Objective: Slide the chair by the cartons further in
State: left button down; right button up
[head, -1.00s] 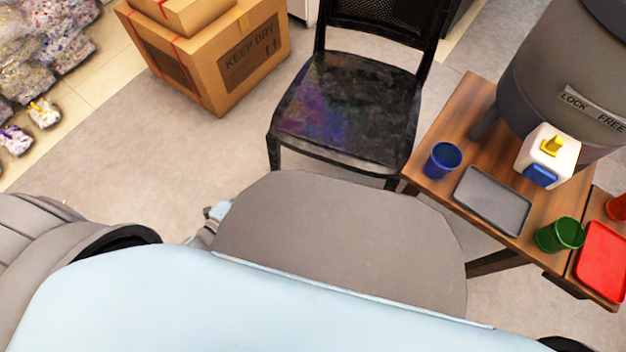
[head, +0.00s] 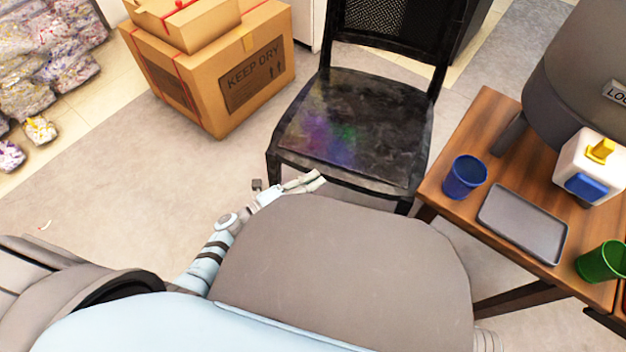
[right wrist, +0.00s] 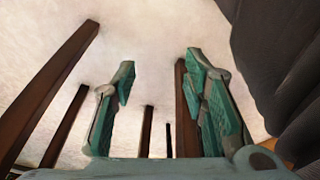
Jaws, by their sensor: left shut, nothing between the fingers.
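The black chair (head: 350,135) stands upright at the upper middle of the head view, with a glossy patterned seat and mesh back, right of the cartons (head: 225,85). My left gripper (head: 316,182) is shut and empty at the seat's front edge; I cannot tell whether it touches the chair. My own grey body hides part of the floor in front of the chair. In the right wrist view, my right gripper (right wrist: 160,80) has its green-padded fingers spread with nothing between them. My right gripper does not show in the head view.
Wrapped bales (head: 50,50) lie at left. Floor between is clear.

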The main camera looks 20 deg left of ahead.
pick_arm(q)
jog(key=shift+w, duration=0.5)
pick_arm(e)
jog(key=shift+s+r, duration=0.1)
jog(key=shift+r, duration=0.45)
